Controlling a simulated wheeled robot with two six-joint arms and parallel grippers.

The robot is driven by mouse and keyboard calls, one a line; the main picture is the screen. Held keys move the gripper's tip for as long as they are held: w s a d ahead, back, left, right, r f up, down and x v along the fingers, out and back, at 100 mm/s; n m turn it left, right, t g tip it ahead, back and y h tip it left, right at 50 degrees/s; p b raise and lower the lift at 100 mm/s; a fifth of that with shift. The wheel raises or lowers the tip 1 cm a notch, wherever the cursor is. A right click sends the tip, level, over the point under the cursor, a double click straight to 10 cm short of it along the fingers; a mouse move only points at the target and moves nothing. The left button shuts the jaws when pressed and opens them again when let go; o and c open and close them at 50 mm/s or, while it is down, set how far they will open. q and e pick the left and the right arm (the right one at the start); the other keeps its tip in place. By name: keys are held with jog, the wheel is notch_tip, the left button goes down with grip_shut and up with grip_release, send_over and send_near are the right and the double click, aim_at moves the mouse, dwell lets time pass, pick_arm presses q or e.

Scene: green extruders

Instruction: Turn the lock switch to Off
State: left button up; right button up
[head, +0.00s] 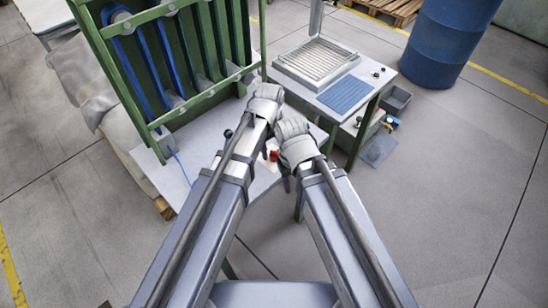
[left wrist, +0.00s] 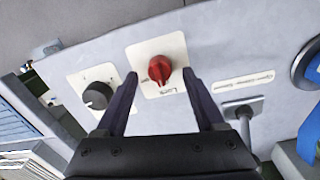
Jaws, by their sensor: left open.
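The lock switch is a red knob (left wrist: 160,68) on a cream label plate (left wrist: 150,90) that reads "Lock" upside down in the left wrist view. The plate is on a pale grey panel (left wrist: 212,45). My left gripper (left wrist: 160,74) is open, with one dark finger at each side of the red knob and gaps between. The knob's small position marks are too small to read. In the head view a bit of the red knob (head: 274,156) shows between my two arms. My right arm's wrist shows there, but its gripper is hidden.
A black knob (left wrist: 97,95) on its own plate is left of the switch. A grey lever (left wrist: 245,112) and a blue ringed part (left wrist: 309,62) are to the right. In the head view a green rack (head: 112,70) stands behind, and a blue barrel (head: 450,40) at the back right.

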pick_arm(q)
notch_tip(320, 180, down, 2)
jog(key=shift+b, duration=0.55)
jog(key=shift+c, duration=0.2)
grip_shut()
